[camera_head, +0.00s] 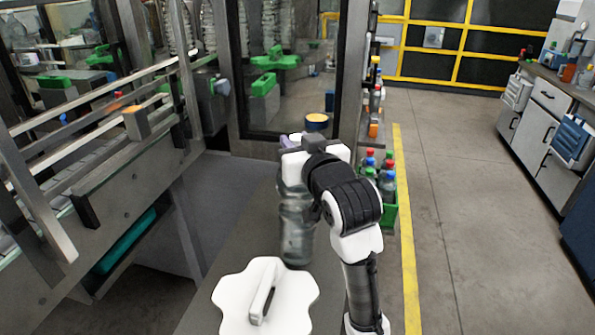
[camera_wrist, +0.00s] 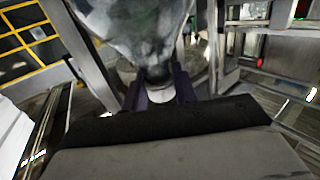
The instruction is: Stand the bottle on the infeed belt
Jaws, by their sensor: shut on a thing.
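My gripper (camera_head: 292,150) is in front of the machine's glazed panel, in the middle of the head view. It is shut on a clear, greyish bottle (camera_head: 297,222), which hangs below it, roughly upright, over a dark grey surface. In the wrist view the bottle (camera_wrist: 135,25) fills the top middle, and its narrow end sits between the dark fingers (camera_wrist: 160,92). The fingers hide part of it. The infeed belt (camera_head: 70,172) runs between metal rails on the left of the head view, well apart from the bottle.
A green crate (camera_head: 390,215) with several bottles stands right of my arm. The floor at right is clear.

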